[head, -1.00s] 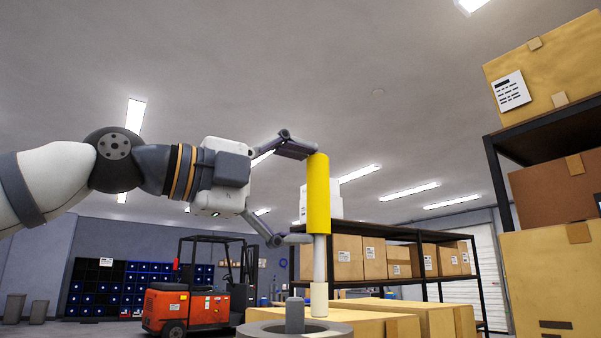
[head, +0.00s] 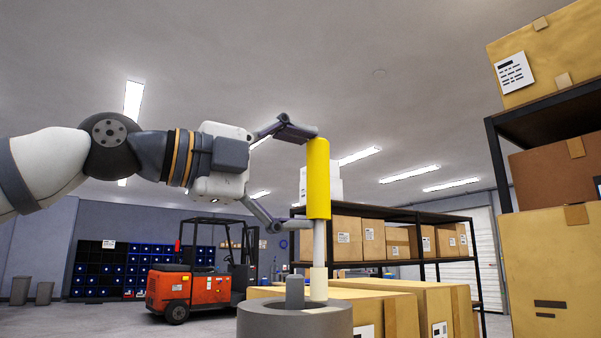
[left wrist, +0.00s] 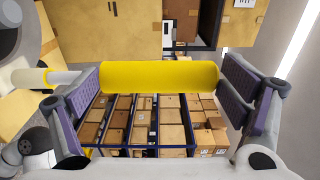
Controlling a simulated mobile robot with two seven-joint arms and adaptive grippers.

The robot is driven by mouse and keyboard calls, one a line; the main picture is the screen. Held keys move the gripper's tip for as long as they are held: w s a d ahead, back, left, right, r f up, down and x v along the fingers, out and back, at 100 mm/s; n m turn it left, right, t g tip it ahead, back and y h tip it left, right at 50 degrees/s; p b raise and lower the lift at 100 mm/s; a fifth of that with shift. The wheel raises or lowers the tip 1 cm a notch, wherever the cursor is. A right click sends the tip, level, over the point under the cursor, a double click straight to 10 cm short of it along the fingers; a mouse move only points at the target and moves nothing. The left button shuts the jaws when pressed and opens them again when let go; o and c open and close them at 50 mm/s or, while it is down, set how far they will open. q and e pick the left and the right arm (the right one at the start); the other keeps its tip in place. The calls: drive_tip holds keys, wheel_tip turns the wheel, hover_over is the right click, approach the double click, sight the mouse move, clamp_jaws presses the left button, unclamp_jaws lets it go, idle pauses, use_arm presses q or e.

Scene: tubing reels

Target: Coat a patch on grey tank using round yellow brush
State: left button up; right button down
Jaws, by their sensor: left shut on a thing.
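The round yellow brush (head: 317,180) has a yellow handle, a pale shaft and a cream tip. My left gripper (head: 307,178) is shut on the handle, one finger at its upper end and one near its lower end. The brush is nearly upright, tip down. The grey tank (head: 295,322) is a round grey body at the bottom of the head view, with a short grey peg on top. The tip shows just over its top, right of the peg; I cannot tell whether they touch. In the left wrist view the brush (left wrist: 160,77) lies across between both finger pads.
Large cardboard boxes (head: 400,305) stand behind the tank. A shelf of boxes (head: 395,243) is beyond them, and stacked boxes (head: 550,250) rise at the right. An orange forklift (head: 185,285) stands behind at the left.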

use_arm(q)
drive_tip(key=shift+f, duration=0.6)
drive_tip(key=shift+r, duration=0.1)
idle(1.1)
wheel_tip(320, 180, up, 6)
idle(0.6)
drive_tip(key=shift+r, duration=0.15)
